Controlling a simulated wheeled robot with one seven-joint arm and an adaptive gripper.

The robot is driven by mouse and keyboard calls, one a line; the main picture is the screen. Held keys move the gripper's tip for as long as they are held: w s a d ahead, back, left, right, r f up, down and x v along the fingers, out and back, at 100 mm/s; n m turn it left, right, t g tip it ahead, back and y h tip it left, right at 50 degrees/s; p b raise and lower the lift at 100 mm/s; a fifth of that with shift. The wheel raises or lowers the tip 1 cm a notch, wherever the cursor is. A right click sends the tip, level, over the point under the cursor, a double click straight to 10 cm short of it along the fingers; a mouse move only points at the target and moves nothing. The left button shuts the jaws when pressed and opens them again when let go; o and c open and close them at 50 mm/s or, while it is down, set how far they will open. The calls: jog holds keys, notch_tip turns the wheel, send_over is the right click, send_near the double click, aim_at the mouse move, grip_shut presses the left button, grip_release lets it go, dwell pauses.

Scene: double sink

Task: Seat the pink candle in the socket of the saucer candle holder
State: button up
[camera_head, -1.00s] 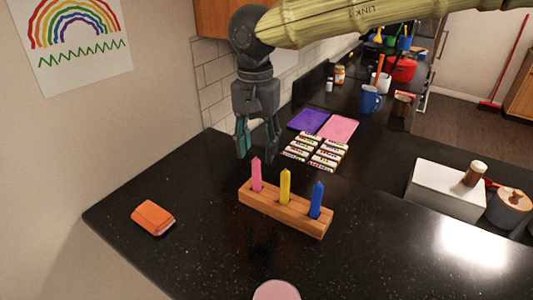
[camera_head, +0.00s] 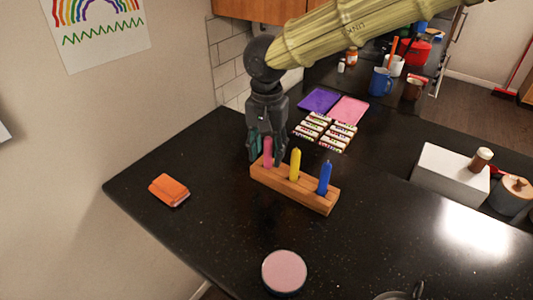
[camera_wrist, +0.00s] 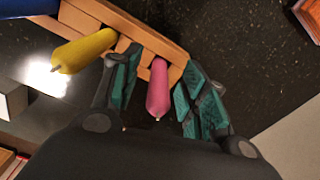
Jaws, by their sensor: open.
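The pink candle (camera_head: 267,152) stands upright in the left end slot of a wooden block (camera_head: 300,190). My gripper (camera_head: 261,152) is lowered around it, open. In the wrist view the pink candle (camera_wrist: 158,88) lies between the two teal-padded fingers of my gripper (camera_wrist: 160,80), with gaps on both sides. A dark metal piece (camera_head: 400,295), perhaps the saucer candle holder, is cut off at the bottom edge of the head view. Its socket cannot be made out.
A yellow candle (camera_head: 295,164) and a blue candle (camera_head: 325,178) stand in the same block, the yellow close beside one finger. An orange box (camera_head: 169,190) lies left; a pink-topped round tin (camera_head: 284,271) stands in front. Counter between block and tin is clear.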

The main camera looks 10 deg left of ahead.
jog(key=f, duration=0.1)
jog(key=w+f, duration=0.1)
jog(key=shift+f, duration=0.35)
jog(key=shift+s+r, duration=0.15)
jog(key=shift+s, duration=0.1)
jog(key=shift+c, duration=0.9)
jog(key=shift+w, duration=0.15)
jog(key=c, duration=0.6)
grip_shut()
